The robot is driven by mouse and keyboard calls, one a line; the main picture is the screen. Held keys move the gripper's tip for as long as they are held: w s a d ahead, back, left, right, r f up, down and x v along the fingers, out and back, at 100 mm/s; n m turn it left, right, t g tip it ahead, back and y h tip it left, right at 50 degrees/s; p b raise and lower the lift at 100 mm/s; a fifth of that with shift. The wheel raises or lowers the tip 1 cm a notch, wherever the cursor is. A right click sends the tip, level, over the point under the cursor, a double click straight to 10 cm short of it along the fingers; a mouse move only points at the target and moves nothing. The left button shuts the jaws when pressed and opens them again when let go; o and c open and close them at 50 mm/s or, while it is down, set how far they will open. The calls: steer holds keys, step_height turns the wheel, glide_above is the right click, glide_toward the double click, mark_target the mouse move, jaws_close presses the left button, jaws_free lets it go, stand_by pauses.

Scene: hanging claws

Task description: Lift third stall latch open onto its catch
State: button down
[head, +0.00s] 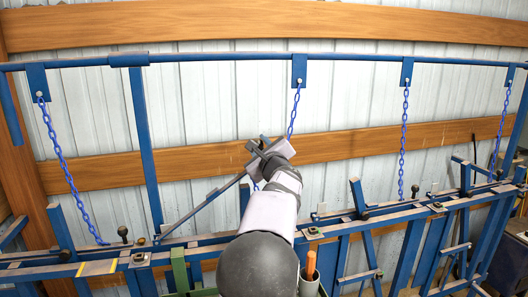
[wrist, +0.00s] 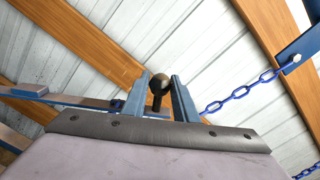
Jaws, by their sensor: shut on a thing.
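A dark blue latch bar (head: 205,208) slants up to the right from the top rail to my gripper (head: 259,147) in the head view. In the wrist view, a black ball knob (wrist: 160,82) stands between the two fingers of my gripper (wrist: 164,98). The gripper is shut on this knob, with the latch bar (wrist: 75,99) running off to the left. A blue chain (head: 294,112) hangs just behind the gripper and also shows at right in the wrist view (wrist: 240,91). I cannot make out the catch.
More blue chains hang at the left (head: 62,165) and right (head: 404,130) from the overhead bar (head: 220,58). The blue stall rail (head: 400,215) crosses below, with several black knobs and uprights on it. A wooden beam (head: 350,145) crosses the wall behind the gripper.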

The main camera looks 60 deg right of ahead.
steer(key=shift+w+a+r, duration=0.2)
steer(key=shift+w+r, duration=0.1)
steer(key=w+a+r+n, duration=0.2)
steer(key=w+a+r, duration=0.1)
steer(key=r, duration=0.1)
steer(key=shift+w+a+r, duration=0.2)
steer(key=shift+a+r, duration=0.05)
stand_by(0.5)
steer(key=shift+c, duration=2.4)
jaws_free()
steer(key=shift+s+a, duration=0.1)
steer(key=b+v, duration=0.2)
steer(key=v, duration=0.5)
steer(key=shift+s+a, duration=0.3)
steer(key=shift+s, duration=0.05)
